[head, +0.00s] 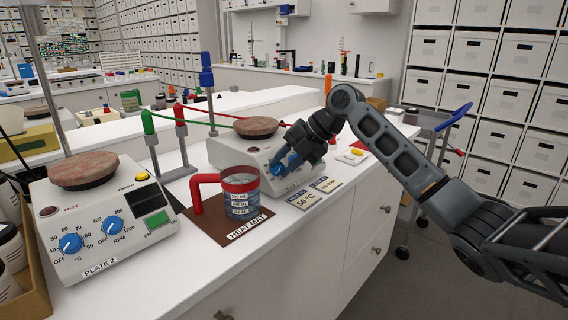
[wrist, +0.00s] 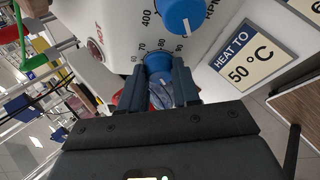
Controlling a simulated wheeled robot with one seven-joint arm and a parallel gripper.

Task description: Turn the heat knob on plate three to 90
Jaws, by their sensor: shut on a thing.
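The hot plate that I take as plate three (head: 225,152) is a white unit with a round brown top (head: 256,127), standing at the back right of the bench; I cannot read its name label. My gripper (head: 284,163) is at its front panel. In the wrist view its two dark fingers (wrist: 172,88) are shut on the blue heat knob (wrist: 158,64), one on each side. Scale marks 60, 70, 80 and 90 show around this knob. Its pointer cannot be made out. The blue RPM knob (wrist: 183,14) sits beside it, apart from the fingers.
A card reading "HEAT TO 50 °C" (wrist: 250,58) lies in front of the unit. A red-handled beaker (head: 240,198) stands on the brown heat mat (head: 212,232). Plate 2 (head: 105,240) stands at the left. Retort stands with red and green parts (head: 181,135) stand behind.

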